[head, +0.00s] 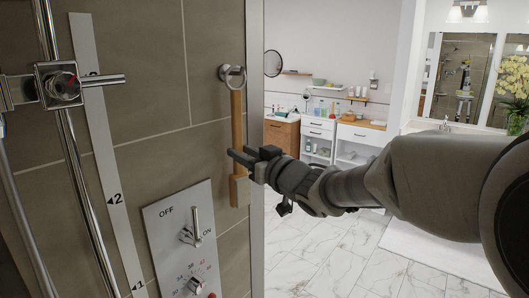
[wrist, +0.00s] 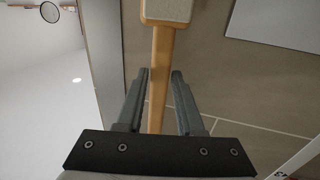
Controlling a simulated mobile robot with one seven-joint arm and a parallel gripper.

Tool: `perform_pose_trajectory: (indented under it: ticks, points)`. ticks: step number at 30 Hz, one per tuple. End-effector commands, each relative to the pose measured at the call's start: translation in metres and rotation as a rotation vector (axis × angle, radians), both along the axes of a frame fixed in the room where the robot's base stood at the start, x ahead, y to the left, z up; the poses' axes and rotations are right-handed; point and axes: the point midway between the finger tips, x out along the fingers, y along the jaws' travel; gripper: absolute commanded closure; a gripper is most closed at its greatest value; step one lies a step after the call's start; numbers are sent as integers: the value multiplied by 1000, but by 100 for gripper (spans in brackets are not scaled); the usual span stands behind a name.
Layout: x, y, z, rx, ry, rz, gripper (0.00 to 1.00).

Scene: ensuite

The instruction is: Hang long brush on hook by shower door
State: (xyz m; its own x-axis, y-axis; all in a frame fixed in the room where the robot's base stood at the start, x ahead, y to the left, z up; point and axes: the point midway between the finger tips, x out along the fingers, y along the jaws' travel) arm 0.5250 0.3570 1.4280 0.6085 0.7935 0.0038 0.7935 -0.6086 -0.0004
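The long wooden brush (head: 237,120) hangs upright against the tiled wall, its handle top at the round metal hook (head: 231,73) and its block-like head (head: 240,190) at the bottom. The exact contact at the hook is too small to tell. My gripper (head: 240,156) is at the lower part of the handle. In the wrist view, the brush head (wrist: 168,10) is at the top and the handle runs down between the fingers of my gripper (wrist: 157,76). The fingers are open, with a gap visible on each side of the handle.
A shower control panel (head: 183,240) with levers is low on the wall, left of the brush. A metal shower pipe and valve (head: 62,86) are farther left. The wall edge (head: 255,230) is just right of the brush. Open marble floor (head: 320,265) lies beyond, with cabinets (head: 318,135) behind.

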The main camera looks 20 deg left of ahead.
Motion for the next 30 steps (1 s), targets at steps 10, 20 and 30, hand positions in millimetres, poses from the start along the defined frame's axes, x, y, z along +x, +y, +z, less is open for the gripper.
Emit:
perform_pose_trajectory:
  ticks: [10,20,30]
  points:
    - [0,0,1,2,-1,0,36]
    - [-13,-19,1,3,-3,-3,36]
    - [-57,-76,0,2,-4,-4,36]
